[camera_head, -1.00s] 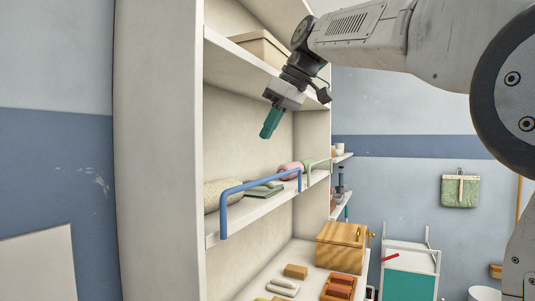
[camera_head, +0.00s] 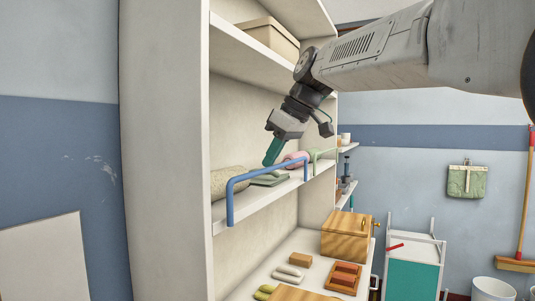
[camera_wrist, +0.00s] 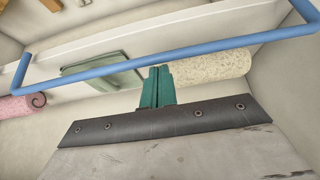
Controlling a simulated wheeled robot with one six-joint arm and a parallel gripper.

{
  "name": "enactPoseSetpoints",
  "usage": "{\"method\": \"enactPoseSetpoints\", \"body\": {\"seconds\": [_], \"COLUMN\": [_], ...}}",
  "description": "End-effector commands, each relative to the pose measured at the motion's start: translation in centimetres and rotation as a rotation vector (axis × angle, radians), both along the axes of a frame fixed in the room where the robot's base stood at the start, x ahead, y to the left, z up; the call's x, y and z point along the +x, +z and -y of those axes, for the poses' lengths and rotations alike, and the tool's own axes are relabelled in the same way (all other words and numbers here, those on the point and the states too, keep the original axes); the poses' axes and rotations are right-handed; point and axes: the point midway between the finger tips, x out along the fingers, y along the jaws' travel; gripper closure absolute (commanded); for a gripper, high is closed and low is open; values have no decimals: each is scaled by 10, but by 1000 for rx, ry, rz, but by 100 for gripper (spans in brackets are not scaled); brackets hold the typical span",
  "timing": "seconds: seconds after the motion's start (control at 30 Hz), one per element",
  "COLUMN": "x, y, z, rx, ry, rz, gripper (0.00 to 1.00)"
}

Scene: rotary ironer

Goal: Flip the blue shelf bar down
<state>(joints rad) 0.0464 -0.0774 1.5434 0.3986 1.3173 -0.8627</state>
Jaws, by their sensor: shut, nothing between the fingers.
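The blue shelf bar (camera_head: 266,172) stands raised along the front edge of the middle shelf, its two ends bent down to the shelf edge. In the wrist view the blue bar (camera_wrist: 190,52) runs across the picture beyond the fingertips. My gripper (camera_head: 272,153) is shut and empty, its green fingers pointing down just above and behind the bar, over the shelf. In the wrist view the shut fingers (camera_wrist: 158,80) lie close to the bar; whether they touch it I cannot tell.
A speckled roll (camera_head: 230,181), a folded green cloth (camera_head: 268,179) and a pink roll (camera_head: 296,157) lie on the shelf behind the bar. A wooden box (camera_head: 347,236) sits below; a beige box (camera_head: 268,38) is above.

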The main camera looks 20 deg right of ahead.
Motion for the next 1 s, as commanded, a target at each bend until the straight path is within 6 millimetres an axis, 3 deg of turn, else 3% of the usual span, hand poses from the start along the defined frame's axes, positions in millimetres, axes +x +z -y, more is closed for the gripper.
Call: {"method": "enactPoseSetpoints", "body": {"seconds": [1.0], "x": [-10], "y": [0], "z": [12], "rx": [96], "ry": [-4], "rz": [95], "gripper": [100]}}
